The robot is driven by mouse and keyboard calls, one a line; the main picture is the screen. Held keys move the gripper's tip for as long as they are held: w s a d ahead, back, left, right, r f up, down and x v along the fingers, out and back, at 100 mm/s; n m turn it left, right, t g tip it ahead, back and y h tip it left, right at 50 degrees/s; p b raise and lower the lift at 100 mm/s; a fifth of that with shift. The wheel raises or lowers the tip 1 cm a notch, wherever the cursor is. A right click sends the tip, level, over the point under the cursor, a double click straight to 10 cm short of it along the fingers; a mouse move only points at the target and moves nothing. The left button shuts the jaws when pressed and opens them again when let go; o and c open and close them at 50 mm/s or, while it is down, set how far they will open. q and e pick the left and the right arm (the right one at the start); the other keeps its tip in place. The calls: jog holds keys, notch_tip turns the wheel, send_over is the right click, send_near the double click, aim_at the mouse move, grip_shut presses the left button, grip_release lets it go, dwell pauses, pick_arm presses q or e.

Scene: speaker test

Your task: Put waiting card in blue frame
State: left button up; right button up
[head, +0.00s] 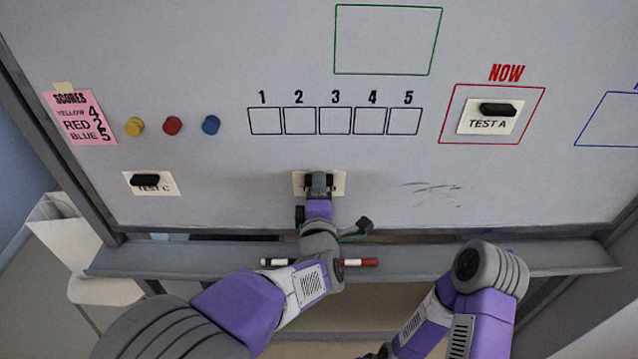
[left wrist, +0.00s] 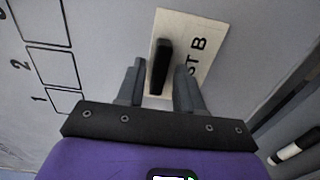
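The TEST B card (left wrist: 200,38) is cream with a black handle (left wrist: 161,62). It is on the whiteboard below the numbered boxes, and in the head view my gripper partly covers this card (head: 339,184). My left gripper (left wrist: 158,75) is open, its fingers on either side of the handle with visible gaps. It also shows in the head view (head: 319,182). The TEST C card (head: 166,188) is at the lower left of the board. The blue frame (head: 606,120) is cut off by the right edge; its visible part is empty. My right gripper is out of view.
The TEST A card (head: 487,123) is inside the red NOW frame (head: 441,138). The green frame (head: 431,40) is empty. Yellow (head: 135,126), red (head: 172,125) and blue (head: 211,125) magnets sit at left. Markers lie on the ledge (head: 560,259) under the board.

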pick_arm(q)
jog(key=shift+c, duration=0.2)
jog(key=shift+r, duration=0.1)
grip_shut()
dwell(0.4)
